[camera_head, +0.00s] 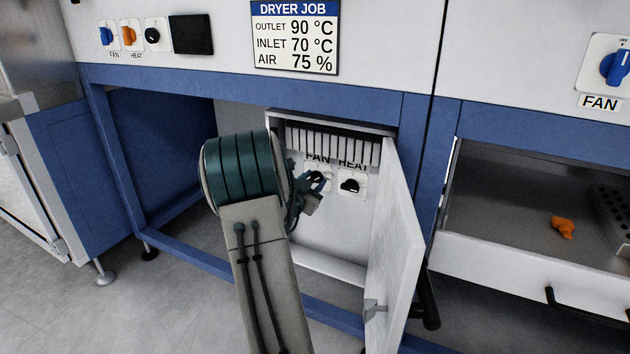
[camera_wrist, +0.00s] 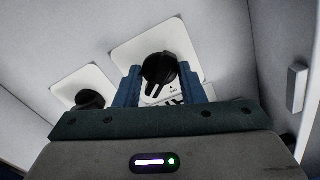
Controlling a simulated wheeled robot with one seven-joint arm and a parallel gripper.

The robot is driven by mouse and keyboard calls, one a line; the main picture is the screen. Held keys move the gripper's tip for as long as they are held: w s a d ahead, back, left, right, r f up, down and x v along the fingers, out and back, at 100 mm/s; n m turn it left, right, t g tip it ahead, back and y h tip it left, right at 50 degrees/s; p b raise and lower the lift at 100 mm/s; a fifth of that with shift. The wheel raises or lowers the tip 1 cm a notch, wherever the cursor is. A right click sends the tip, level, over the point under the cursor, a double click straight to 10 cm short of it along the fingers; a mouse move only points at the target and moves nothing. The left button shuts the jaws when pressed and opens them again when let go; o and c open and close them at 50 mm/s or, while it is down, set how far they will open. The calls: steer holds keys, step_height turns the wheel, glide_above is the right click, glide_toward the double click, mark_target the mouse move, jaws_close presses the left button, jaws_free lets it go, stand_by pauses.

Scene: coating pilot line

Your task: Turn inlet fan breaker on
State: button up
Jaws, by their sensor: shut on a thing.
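The inlet fan breaker is a black rotary knob on a white plate under the word FAN, inside an open cabinet; in the wrist view the knob (camera_wrist: 158,66) sits between my blue fingers. My gripper (camera_head: 316,184) reaches into the cabinet from the left and covers most of this knob in the head view. The gripper is shut on the knob, one finger on each side. Small print shows beside the knob, but its setting is not clear. The HEAT breaker knob (camera_head: 350,186) is beside it on the right; it also shows at left in the wrist view (camera_wrist: 90,99).
The cabinet door (camera_head: 398,245) stands open to the right of my gripper. Blue frame beams (camera_head: 250,92) run above and below. A DRYER JOB sign (camera_head: 294,38) and panel switches are above. A drawer with an orange piece (camera_head: 562,227) is at the right.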

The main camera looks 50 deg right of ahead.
steer(key=m, duration=0.6)
steer(key=shift+m, duration=0.4)
steer(key=o, duration=1.2)
steer(key=shift+v, duration=3)
